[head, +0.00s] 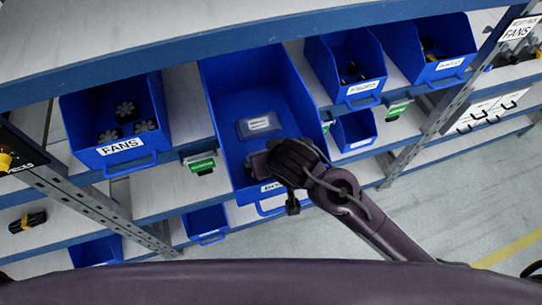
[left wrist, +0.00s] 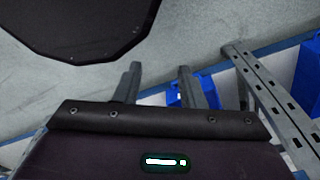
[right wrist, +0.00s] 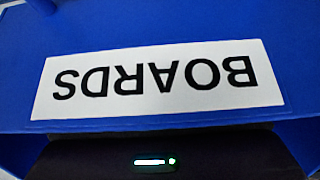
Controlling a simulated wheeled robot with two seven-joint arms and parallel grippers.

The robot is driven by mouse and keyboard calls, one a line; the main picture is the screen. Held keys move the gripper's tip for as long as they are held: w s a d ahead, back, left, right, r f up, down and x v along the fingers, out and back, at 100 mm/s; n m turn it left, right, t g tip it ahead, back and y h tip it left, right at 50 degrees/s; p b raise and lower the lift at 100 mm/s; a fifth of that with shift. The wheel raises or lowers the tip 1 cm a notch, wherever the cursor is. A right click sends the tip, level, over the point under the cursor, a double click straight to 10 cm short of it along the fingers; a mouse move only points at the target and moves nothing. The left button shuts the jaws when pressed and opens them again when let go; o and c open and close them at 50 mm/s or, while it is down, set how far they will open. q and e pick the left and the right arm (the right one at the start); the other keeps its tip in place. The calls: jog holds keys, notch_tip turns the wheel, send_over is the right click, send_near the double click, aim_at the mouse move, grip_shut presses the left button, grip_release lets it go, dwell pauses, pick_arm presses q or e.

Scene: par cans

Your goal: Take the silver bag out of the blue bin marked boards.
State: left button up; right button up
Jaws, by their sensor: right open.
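The blue bin marked boards (head: 222,90) stands on the middle shelf. The silver bag (head: 258,126), greyish-blue with a white label, lies flat on the bin's floor. My right gripper (head: 258,166) is at the front of this bin, nearer the front wall than the bag and apart from it in the picture; its fingers are mostly hidden. The right wrist view shows the bin's BOARDS label (right wrist: 157,80) upside down and close, with no fingers visible. My left gripper (left wrist: 157,85) has its fingers apart and empty, away from the bin; it is not in the head view.
A bin marked FANS (head: 85,150) with fans in it is at the left. Two more blue bins (head: 375,92) (head: 462,68) stand to the right. Metal shelf posts (head: 110,205) flank the bays. Open floor (head: 440,190) lies at the lower right.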

jog(key=c, duration=0.7)
jog(key=shift+c, duration=0.2)
